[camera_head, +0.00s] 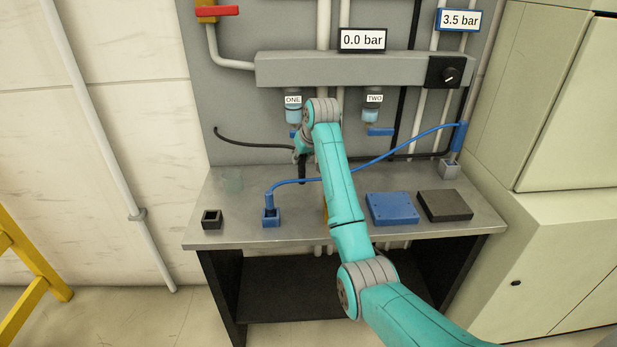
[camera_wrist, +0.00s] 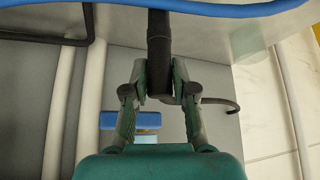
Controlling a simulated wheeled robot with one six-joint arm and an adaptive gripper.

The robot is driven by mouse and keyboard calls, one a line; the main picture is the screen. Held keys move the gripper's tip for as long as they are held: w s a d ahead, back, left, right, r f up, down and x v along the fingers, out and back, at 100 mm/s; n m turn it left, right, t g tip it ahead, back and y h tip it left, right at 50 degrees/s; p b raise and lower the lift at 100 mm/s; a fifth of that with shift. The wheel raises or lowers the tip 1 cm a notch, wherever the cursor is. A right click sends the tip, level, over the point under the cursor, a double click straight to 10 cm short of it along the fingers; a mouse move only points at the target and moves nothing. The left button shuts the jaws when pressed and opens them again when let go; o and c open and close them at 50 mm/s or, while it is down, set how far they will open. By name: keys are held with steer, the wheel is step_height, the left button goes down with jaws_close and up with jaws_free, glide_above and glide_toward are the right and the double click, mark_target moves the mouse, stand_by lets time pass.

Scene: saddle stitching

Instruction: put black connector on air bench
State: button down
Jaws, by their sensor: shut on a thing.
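My gripper (camera_wrist: 160,92) is shut on the black connector (camera_wrist: 158,45), a dark cylinder between its fingers in the wrist view. In the head view the black connector (camera_head: 302,171) hangs roughly upright below my gripper (camera_head: 302,154), which my arm partly hides. A black hose (camera_head: 245,142) curves from the panel on the left towards it. The air bench (camera_head: 240,188) is the grey metal table below. The connector's lower end appears above the rear of the bench; whether it touches is unclear.
A small black holder (camera_head: 211,219) stands at the bench's front left. A blue connector stands in a blue holder (camera_head: 270,217), its blue hose (camera_head: 385,153) crossing the bench. Panel ports hang overhead.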

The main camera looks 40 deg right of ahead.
mark_target(304, 169)
steer(key=shift+f, duration=2.9)
steer(key=shift+f, duration=0.1)
steer(key=c, duration=0.9)
jaws_free()
steer(key=shift+c, duration=0.2)
steer(key=v, duration=1.2)
